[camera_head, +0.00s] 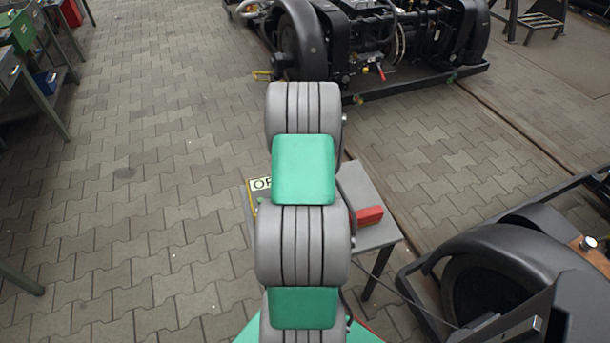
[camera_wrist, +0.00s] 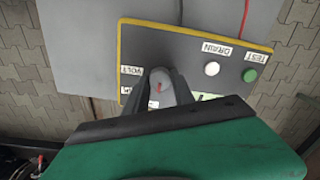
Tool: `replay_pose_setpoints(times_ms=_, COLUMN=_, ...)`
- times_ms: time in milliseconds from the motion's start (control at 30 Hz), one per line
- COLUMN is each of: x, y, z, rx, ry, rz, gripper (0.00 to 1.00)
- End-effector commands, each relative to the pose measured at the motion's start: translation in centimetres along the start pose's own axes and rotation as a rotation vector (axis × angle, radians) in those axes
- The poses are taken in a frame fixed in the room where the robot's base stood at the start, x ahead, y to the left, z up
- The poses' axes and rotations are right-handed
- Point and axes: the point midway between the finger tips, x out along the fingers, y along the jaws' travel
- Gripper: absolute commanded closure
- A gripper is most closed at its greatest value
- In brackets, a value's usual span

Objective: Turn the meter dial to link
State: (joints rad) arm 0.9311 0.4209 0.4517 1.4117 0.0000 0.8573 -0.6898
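In the wrist view the meter box (camera_wrist: 185,44) is a dark grey panel with a yellow edge. Its grey dial (camera_wrist: 161,84) has a small red mark and sits between the dark fingers of my gripper (camera_wrist: 161,90). The fingers flank the dial closely; I cannot tell whether they touch it. A "VOLT" label (camera_wrist: 130,70) lies left of the dial. Another label below it is mostly hidden, and no "LINK" label can be read.
The panel also has a white button (camera_wrist: 212,69) by "DRAIN" and a green button (camera_wrist: 250,75) by "TEST". A red and a dark cable leave its far side. The box lies on a grey table (camera_head: 372,205) with a red block (camera_head: 368,216). Bogies stand behind and at right.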

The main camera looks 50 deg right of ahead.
Motion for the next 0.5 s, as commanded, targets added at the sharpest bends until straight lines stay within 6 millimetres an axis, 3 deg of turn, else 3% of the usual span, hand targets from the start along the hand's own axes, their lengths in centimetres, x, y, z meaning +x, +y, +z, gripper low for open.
replay_pose_setpoints(times_ms=333, x=-0.02, y=-0.01, z=-0.02, rx=0.000, ry=0.000, rz=0.000, gripper=1.00)
replay_pose_setpoints(times_ms=500, x=-0.02, y=0.00, z=-0.01, rx=0.000, ry=0.000, rz=0.000, gripper=1.00)
